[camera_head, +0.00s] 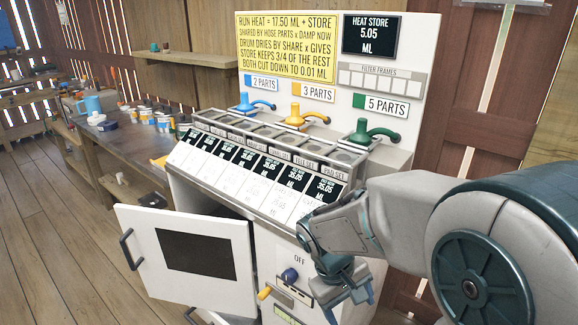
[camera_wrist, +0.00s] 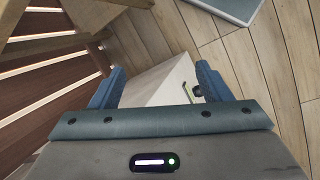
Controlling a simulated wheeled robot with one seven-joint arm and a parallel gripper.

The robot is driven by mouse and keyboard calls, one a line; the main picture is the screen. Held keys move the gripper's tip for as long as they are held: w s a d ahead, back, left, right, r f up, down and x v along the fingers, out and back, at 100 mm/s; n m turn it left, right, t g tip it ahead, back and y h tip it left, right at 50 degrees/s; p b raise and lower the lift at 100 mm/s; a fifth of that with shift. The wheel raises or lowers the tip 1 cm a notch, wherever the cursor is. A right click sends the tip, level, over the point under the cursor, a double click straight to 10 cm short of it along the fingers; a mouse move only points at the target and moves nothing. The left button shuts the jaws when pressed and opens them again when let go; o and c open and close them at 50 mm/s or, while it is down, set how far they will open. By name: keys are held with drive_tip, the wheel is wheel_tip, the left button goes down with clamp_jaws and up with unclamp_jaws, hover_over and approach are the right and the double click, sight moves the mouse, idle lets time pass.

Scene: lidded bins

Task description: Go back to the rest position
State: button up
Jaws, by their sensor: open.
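My gripper (camera_head: 350,302) hangs at the lower middle of the head view, in front of the machine's lower right front, with its fingers pointing down. In the wrist view its two blue fingers (camera_wrist: 160,72) stand wide apart, with nothing held between them. A white surface with a small dark handle or knob (camera_wrist: 195,91) shows beyond the fingers. I cannot tell how far off it is. My arm comes in from the right and hides part of the machine's right side.
The white machine (camera_head: 268,242) has a row of displays, and blue, yellow and green taps. Its white door (camera_head: 200,232) stands open at left. A wooden bench (camera_head: 135,150) holds cups and jars. The left floor is clear.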

drive_tip(key=s+d+r+m+t+y+p, duration=0.1)
drive_tip(key=s+r+m+y+p, duration=0.1)
drive_tip(key=r, duration=0.5)
drive_tip(key=s+d+r+m+t+y+p, duration=0.1)
drive_tip(key=s+r+m+t+y+p, duration=0.1)
drive_tip(key=s+r+p, duration=0.3)
wheel_tip(320, 180, up, 4)
drive_tip(key=shift+d+f+m+t, duration=0.25)
drive_tip(key=shift+d+m+t, duration=0.05)
drive_tip(key=shift+m, duration=0.4)
